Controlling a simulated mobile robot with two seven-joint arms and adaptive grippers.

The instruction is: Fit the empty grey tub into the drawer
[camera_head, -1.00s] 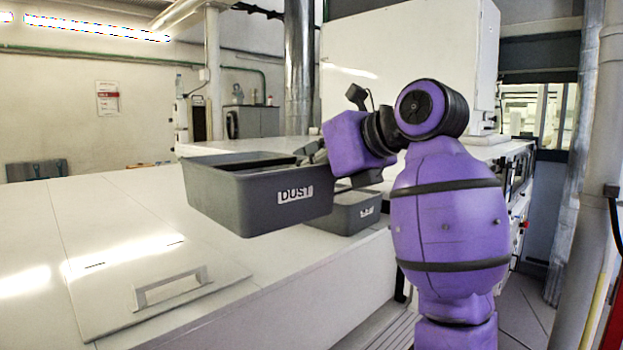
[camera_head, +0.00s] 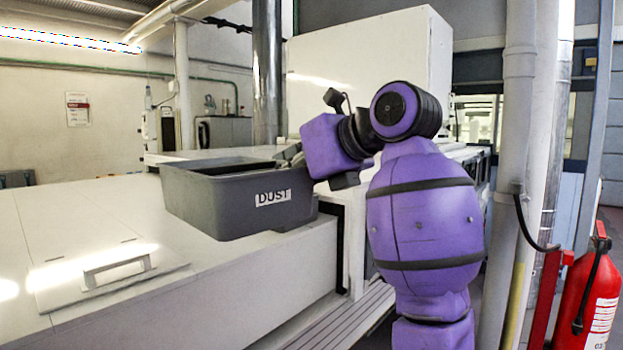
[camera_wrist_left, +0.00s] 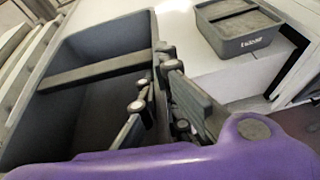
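A dark grey tub labelled DUST (camera_head: 225,212) is in the middle left of the head view, over the white machine top. In the left wrist view the tub (camera_wrist_left: 25,125) looks empty, with a dark bar across its inside. My left gripper (camera_wrist_left: 160,95) has one finger inside and one outside the tub's near wall and appears shut on it. In the head view my purple arm reaches the tub's right rim, and the fingertips are mostly hidden. I cannot tell whether the tub touches the surface. My right gripper is not in view. I cannot make out a drawer.
A second grey tub (camera_wrist_left: 240,28) with grey contents sits on a white surface in the left wrist view. A white lid with a handle (camera_head: 118,268) lies at the left. A pipe column (camera_head: 517,130) and a red fire extinguisher (camera_head: 588,295) stand at the right.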

